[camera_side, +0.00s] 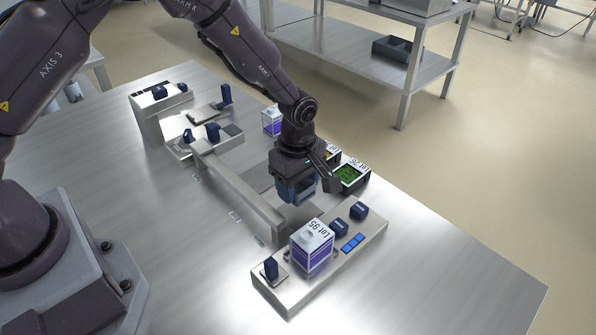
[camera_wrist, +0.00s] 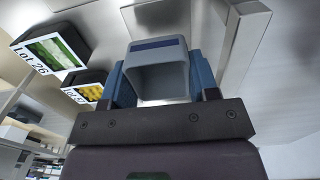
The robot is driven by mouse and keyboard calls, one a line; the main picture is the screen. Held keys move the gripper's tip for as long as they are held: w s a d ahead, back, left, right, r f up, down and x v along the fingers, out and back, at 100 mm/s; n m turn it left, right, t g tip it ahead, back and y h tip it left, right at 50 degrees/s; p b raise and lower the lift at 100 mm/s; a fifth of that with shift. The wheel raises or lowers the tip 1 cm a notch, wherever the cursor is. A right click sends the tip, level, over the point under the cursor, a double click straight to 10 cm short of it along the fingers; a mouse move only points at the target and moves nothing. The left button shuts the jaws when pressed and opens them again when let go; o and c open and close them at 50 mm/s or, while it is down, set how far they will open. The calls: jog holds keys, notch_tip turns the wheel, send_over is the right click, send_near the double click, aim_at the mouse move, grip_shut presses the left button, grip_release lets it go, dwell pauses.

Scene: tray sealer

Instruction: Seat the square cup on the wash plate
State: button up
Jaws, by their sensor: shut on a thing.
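My gripper (camera_side: 297,190) points down over the middle of the table. In the wrist view its two blue fingers (camera_wrist: 161,80) are shut on the square cup (camera_wrist: 157,53), one on each side. The cup is grey and hollow, with a dark blue band, and its open end faces the wrist camera. In the side view the cup is mostly hidden by the fingers and wrist.
A long metal rail (camera_side: 240,190) runs beside my gripper. A console (camera_side: 290,290) with dark knobs and blue buttons (camera_side: 353,243) carries a purple-white Lot 95 box (camera_side: 312,256). The Lot 26 box (camera_side: 350,176) stands close right. Another purple-white box (camera_side: 271,121) stands behind. The front right table is clear.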

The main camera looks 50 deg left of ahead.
aim_at(298, 193)
jog(key=shift+f, duration=2.35)
jog(key=shift+f, duration=0.25)
jog(key=o, duration=1)
jog(key=shift+r, duration=4.05)
